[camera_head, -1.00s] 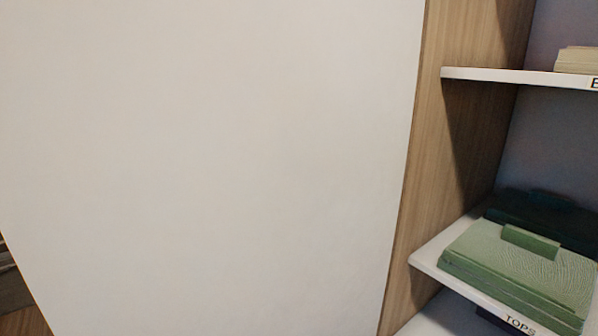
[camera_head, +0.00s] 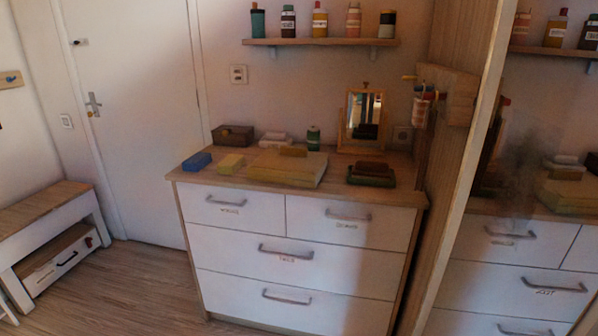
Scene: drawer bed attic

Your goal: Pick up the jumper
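I cannot tell for sure which thing is the jumper. A flat yellow folded piece (camera_head: 283,170) with a small raised tab lies on top of the white dresser (camera_head: 290,247), and it looks like a folded garment. A smaller dark green and brown folded piece (camera_head: 371,176) lies to its right, in front of a small framed mirror (camera_head: 361,118). My gripper is not in view.
A blue block (camera_head: 197,162), a yellow block (camera_head: 231,164) and a dark box (camera_head: 233,135) stand on the dresser's left. Bottles line a wall shelf (camera_head: 320,42). A tall mirror (camera_head: 530,180) stands at right, a bench (camera_head: 45,203) at left. Floor (camera_head: 135,280) left of the dresser is clear.

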